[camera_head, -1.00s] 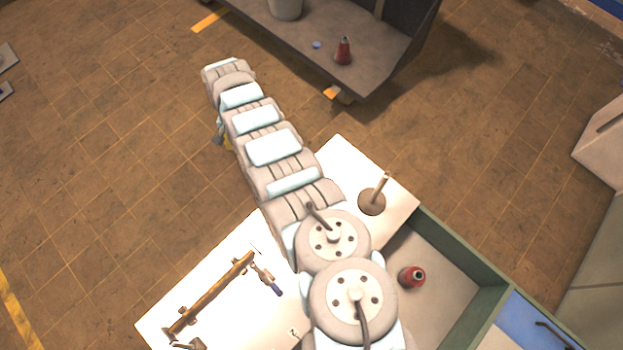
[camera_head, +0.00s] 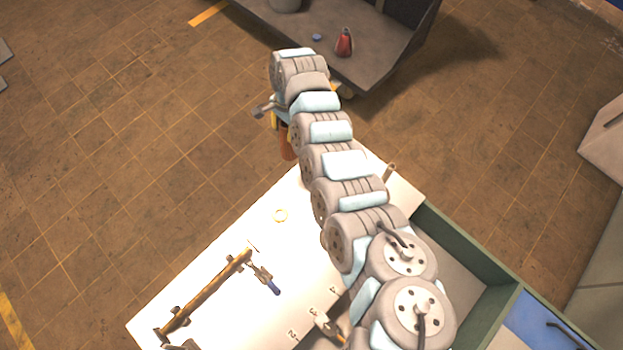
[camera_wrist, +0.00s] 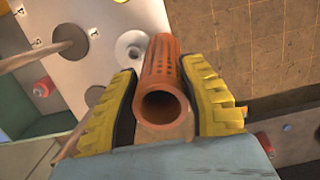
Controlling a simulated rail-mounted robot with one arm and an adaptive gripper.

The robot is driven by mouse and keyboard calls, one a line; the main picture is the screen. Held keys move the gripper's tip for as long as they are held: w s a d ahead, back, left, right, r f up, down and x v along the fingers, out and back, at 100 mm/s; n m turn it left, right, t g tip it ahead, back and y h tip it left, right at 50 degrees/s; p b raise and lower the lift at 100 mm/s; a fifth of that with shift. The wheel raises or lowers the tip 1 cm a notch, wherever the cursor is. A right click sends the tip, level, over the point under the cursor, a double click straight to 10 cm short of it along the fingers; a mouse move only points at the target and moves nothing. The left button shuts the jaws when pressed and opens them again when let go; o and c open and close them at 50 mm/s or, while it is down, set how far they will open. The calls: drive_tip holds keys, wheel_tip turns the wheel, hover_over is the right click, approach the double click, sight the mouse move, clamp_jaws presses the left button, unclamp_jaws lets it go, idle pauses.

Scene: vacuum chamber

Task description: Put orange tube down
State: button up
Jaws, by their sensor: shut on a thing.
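The orange tube (camera_wrist: 160,65) is held between the yellow fingers of my gripper (camera_wrist: 166,100) in the wrist view, with its open end facing the camera. My gripper is shut on its sides. In the head view the orange tube (camera_head: 287,143) shows only partly, hanging beside my arm near the far corner of the white table (camera_head: 230,270). The gripper is mostly hidden there behind my arm. In the wrist view a round pale fitting with a dark centre (camera_wrist: 131,46) lies on the table surface, left of the tube. I see no contact between them.
A post on a round base (camera_wrist: 68,42) stands on the table. A blue-handled tool (camera_head: 273,287) and a long brown bar (camera_head: 205,295) lie on the table. A dark bench (camera_head: 375,70) stands behind.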

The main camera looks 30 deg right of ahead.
drive_tip(key=s+d+f+m+t+b, duration=0.1)
drive_tip(key=s+d+f+m+b, duration=0.45)
drive_tip(key=s+d+m, duration=0.5)
drive_tip(key=w+d+f+n+b, duration=0.1)
drive_tip(key=w+d+f+b, duration=0.4)
drive_tip(key=d+f+b, duration=0.4)
drive_tip(key=shift+w+d+f+n+b, duration=0.35)
drive_tip(key=shift+d+b, duration=0.55)
drive_tip(key=shift+b, duration=1.5)
drive_tip(key=shift+w+d+f+b, duration=0.15)
drive_tip(key=shift+f+b, duration=0.8)
drive_tip(key=shift+f, duration=0.95)
